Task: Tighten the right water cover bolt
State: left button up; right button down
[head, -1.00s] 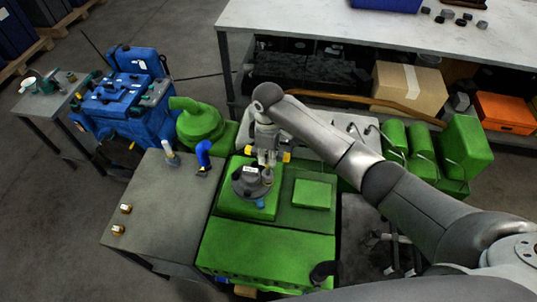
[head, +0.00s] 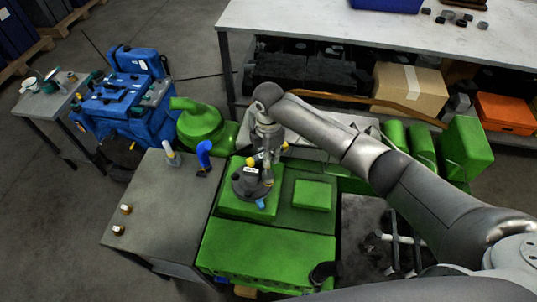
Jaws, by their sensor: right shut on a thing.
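The dark round water cover (head: 247,187) sits on top of the green engine (head: 268,245) and has a pale label. My right gripper (head: 267,176) points down at the right side of the cover, with yellow parts on its sides. It is shut on the right water cover bolt, which is mostly hidden by the fingers at this scale. A small blue piece (head: 261,203) shows at the cover's front edge. My left gripper is not in view.
A grey table (head: 160,215) left of the engine holds a blue elbow pipe (head: 204,155), a white-and-blue tool (head: 171,152) and two small brown parts. A blue engine (head: 125,100) stands at the back left. A workbench (head: 300,25) runs along the back.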

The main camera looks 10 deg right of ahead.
jog(key=n, duration=0.3)
jog(key=shift+n, duration=0.4)
jog(key=n, duration=0.4)
jog(key=shift+w, duration=0.1)
jog(key=n+b, duration=0.1)
jog(key=n, duration=0.3)
jog(key=shift+n, duration=0.3)
jog(key=shift+w+n+b, duration=0.1)
jog(key=shift+n+b, duration=0.35)
jog(key=shift+n, duration=1.45)
